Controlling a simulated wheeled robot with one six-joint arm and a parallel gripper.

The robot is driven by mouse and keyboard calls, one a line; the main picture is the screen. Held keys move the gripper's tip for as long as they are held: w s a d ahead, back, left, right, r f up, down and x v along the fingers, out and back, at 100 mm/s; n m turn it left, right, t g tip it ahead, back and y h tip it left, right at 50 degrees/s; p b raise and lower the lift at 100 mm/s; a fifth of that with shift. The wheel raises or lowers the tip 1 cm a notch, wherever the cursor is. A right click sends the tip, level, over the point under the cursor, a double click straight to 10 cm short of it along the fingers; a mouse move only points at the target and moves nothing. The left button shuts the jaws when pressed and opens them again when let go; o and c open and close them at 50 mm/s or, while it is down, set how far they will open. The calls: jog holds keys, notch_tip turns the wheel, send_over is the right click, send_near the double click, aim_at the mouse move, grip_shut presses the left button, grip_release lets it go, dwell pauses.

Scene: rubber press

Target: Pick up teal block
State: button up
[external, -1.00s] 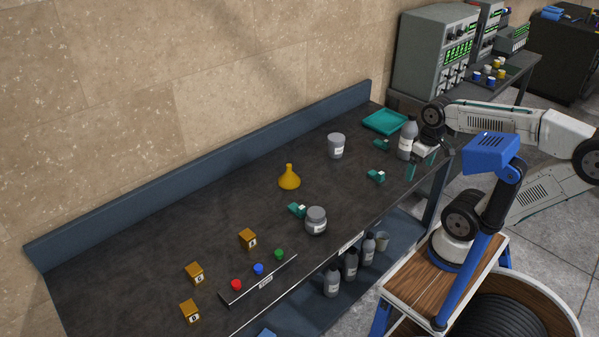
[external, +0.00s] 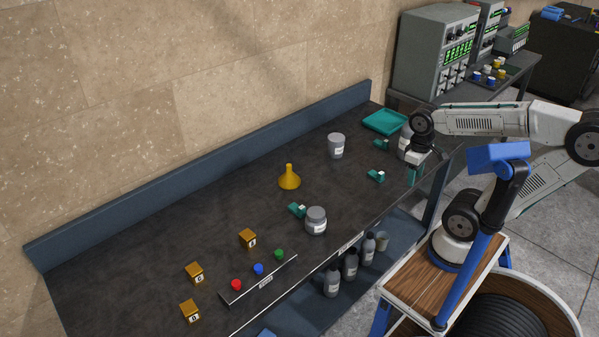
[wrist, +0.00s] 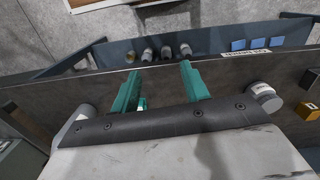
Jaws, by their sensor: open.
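Three small teal blocks with white labels lie on the dark bench in the external view: one near the tray (external: 381,144), one to the right of the middle (external: 376,176), and one beside the grey jar (external: 297,210). My gripper (external: 413,172), with teal fingers, is over the bench's right end, to the right of the middle teal block and apart from it. In the wrist view, my gripper (wrist: 160,80) is open. A small teal block (wrist: 141,104) shows between the fingers, close to the left one and partly hidden by the gripper body.
A grey bottle (external: 404,138) stands just behind my gripper, partly hidden. A teal tray (external: 385,122), white cup (external: 336,146), yellow funnel (external: 289,179) and lidded grey jar (external: 316,221) stand on the bench. Ochre blocks (external: 248,239) and coloured buttons (external: 258,269) are at the left.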

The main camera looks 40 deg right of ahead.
aim_at(383, 173)
jog(key=w+d+f+n+g+h, duration=0.1)
jog(key=w+f+n+h, duration=0.2)
jog(key=f, duration=0.1)
jog(key=w+d+f+n+g+h, duration=0.1)
jog(key=w+f+n+h, duration=0.2)
jog(key=w+f, duration=0.1)
jog(key=w+d+f+n+g+h, duration=0.1)
jog(key=w+f+n+h, duration=0.2)
jog(key=w+f, duration=0.1)
jog(key=shift+n+g, duration=0.3)
jog(key=shift+g, duration=0.1)
jog(key=w+n, duration=0.1)
jog(key=w+f+n+h, duration=0.1)
jog(key=w+f+n+t+h, duration=0.1)
jog(key=shift+w+d+f, duration=0.1)
jog(key=shift+w+d, duration=0.25)
jog(key=shift+w, duration=0.05)
jog(key=w+n, duration=0.1)
jog(key=w+n+t+h, duration=0.1)
jog(key=w+d+r+n+t+h, duration=0.1)
jog(key=w, duration=0.1)
jog(key=x, duration=0.7)
jog(key=shift+d+f, duration=0.25)
jog(key=shift+f, duration=0.1)
grip_shut()
